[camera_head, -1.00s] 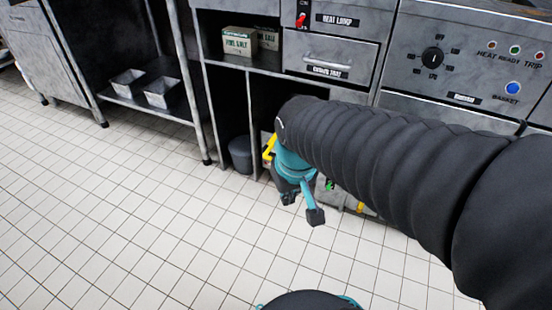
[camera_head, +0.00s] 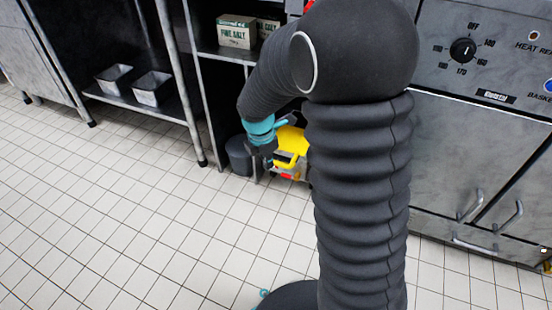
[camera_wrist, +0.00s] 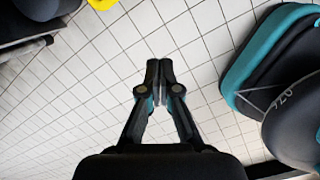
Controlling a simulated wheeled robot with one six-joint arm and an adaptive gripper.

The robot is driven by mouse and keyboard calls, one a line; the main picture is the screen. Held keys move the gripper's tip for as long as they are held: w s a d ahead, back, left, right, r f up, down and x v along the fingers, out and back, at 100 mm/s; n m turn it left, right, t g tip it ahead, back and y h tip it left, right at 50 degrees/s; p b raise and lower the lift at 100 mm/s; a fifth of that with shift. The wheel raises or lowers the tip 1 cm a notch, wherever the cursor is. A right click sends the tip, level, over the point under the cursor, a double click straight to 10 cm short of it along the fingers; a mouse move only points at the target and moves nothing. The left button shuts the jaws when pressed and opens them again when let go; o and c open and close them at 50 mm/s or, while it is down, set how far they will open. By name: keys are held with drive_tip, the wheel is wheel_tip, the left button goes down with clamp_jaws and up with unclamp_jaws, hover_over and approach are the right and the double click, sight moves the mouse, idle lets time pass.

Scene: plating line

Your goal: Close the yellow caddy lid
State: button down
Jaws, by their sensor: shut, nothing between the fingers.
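The yellow caddy lid (camera_head: 291,141) shows in the head view, low in the bay under the counter, with a yellow handle-like bar at its front. A grey and red part of the caddy (camera_head: 285,173) shows below it. My arm covers its right side, and I cannot tell how far the lid stands open. My gripper (camera_wrist: 159,66) is shut and empty, with its fingertips together over bare floor tiles in the wrist view. In the head view it is just left of the lid, its fingers partly hidden; contact cannot be told. A yellow edge (camera_wrist: 101,4) shows at the wrist view's top.
A dark bin (camera_head: 239,156) stands on the floor left of the caddy. Boxes (camera_head: 237,31) sit on the shelf above, and two metal pans (camera_head: 152,88) on a low rack at left. A control-panel cabinet (camera_head: 463,150) is at right. The tiled floor in front is clear.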

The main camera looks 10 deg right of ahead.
drive_tip(key=w+d+f+n+b, duration=0.3)
drive_tip(key=w+f+n, duration=0.3)
drive_tip(key=f, duration=0.3)
drive_tip(key=shift+w+d+f+t, duration=0.3)
drive_tip(key=shift+w+d+f, duration=0.1)
drive_tip(key=shift+d, duration=0.1)
idle(0.4)
